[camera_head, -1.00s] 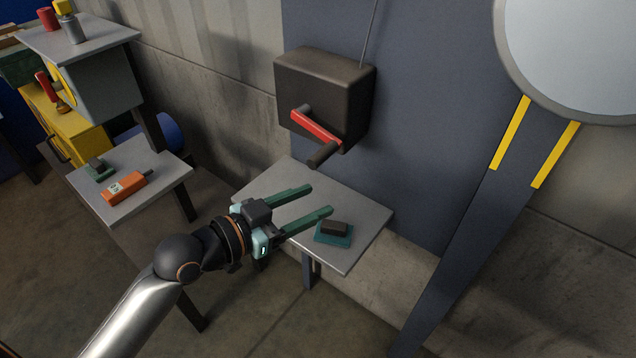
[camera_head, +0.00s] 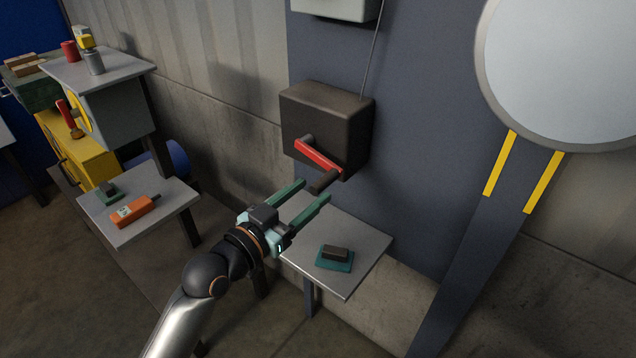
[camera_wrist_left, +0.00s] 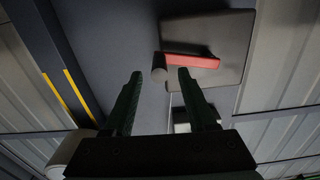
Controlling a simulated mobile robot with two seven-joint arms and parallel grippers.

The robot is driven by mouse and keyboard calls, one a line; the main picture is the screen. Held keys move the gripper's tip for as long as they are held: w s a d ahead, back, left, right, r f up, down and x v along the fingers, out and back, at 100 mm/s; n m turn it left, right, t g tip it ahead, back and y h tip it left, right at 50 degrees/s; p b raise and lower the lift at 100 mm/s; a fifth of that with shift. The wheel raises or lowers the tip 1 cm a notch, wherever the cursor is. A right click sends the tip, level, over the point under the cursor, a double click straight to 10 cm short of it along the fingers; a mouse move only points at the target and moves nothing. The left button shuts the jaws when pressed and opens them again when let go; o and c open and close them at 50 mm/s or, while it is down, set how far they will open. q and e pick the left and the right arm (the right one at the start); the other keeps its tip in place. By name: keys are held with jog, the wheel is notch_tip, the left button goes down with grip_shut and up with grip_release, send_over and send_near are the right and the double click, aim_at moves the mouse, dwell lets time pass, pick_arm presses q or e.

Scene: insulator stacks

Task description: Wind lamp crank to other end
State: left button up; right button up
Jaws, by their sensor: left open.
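The lamp crank is a red arm (camera_head: 318,156) on the front of a dark brown box (camera_head: 328,119) fixed to the grey-blue wall panel. Its dark round handle (camera_head: 324,181) sticks out at the lower right end of the red arm. My left gripper (camera_head: 312,190) is open, its two green fingers pointing up towards the handle from below. In the left wrist view the handle (camera_wrist_left: 159,75) shows between and beyond the fingertips, with the red arm (camera_wrist_left: 192,61) beside it. I cannot tell whether the fingers reach around the handle. My right gripper is out of view.
A small grey table (camera_head: 349,279) below the box holds a dark block on a teal pad (camera_head: 335,259). A second table (camera_head: 166,213) at left carries an orange device (camera_head: 134,211). A large round lamp (camera_head: 567,70) stands at right. A thin cable rises from the box.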

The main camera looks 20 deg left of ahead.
pick_arm(q)
jog(key=shift+x, duration=1.75)
jog(key=shift+s, duration=0.1)
grip_shut()
